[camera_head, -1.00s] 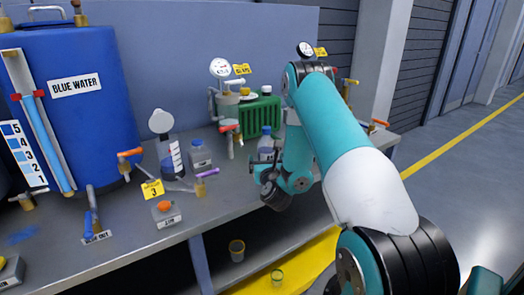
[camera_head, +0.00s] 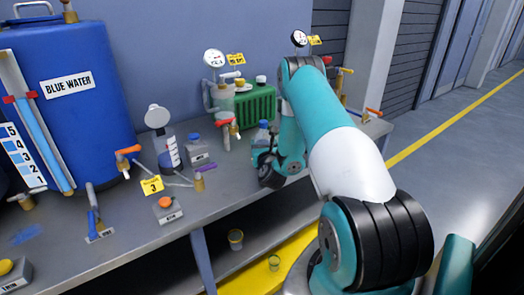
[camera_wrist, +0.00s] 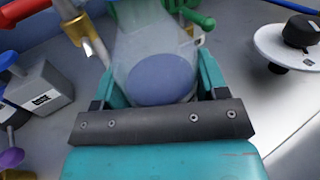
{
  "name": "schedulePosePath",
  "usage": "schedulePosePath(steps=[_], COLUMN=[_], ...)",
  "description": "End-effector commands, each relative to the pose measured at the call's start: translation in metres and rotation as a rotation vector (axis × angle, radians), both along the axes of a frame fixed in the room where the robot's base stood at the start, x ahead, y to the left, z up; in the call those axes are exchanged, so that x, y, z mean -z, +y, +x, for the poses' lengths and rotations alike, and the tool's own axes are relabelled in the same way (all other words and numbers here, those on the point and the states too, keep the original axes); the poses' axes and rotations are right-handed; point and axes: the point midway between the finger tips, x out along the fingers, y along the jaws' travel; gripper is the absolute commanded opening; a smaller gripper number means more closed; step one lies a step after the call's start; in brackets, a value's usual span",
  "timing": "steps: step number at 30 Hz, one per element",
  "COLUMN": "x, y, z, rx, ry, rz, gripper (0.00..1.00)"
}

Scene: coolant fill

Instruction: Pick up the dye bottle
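The dye bottle (camera_head: 261,136) is small and clear with a blue cap. It stands on the grey bench in front of the green ribbed block, partly hidden by my arm in the head view. In the wrist view the clear bottle (camera_wrist: 155,50) shows blue liquid inside and lies between my two fingers. My gripper (camera_wrist: 160,88) has one finger on each side of the bottle, spread wide. I cannot tell whether the fingers touch it. In the head view my gripper (camera_head: 262,150) is low over the bench, right at the bottle.
A green ribbed block (camera_head: 257,104) and a valve with a red handle (camera_head: 227,125) stand close behind and left of the bottle. A grey box with a blue knob (camera_head: 197,150) is further left. A round dial (camera_wrist: 290,42) is at right in the wrist view.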

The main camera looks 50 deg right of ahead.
Motion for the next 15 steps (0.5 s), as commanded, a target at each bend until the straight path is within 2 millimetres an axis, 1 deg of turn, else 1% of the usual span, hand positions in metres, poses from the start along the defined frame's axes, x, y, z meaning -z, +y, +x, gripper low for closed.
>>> schedulePosePath(steps=[9,13,15], x=[-0.003,-0.012,-0.021], y=[0.001,0.002,0.001], z=[0.001,0.001,0.002], rx=[-0.001,-0.002,-0.002], ry=[-0.003,-0.003,-0.003], rz=[-0.001,-0.001,-0.001], gripper=[0.28,0.28,0.28])
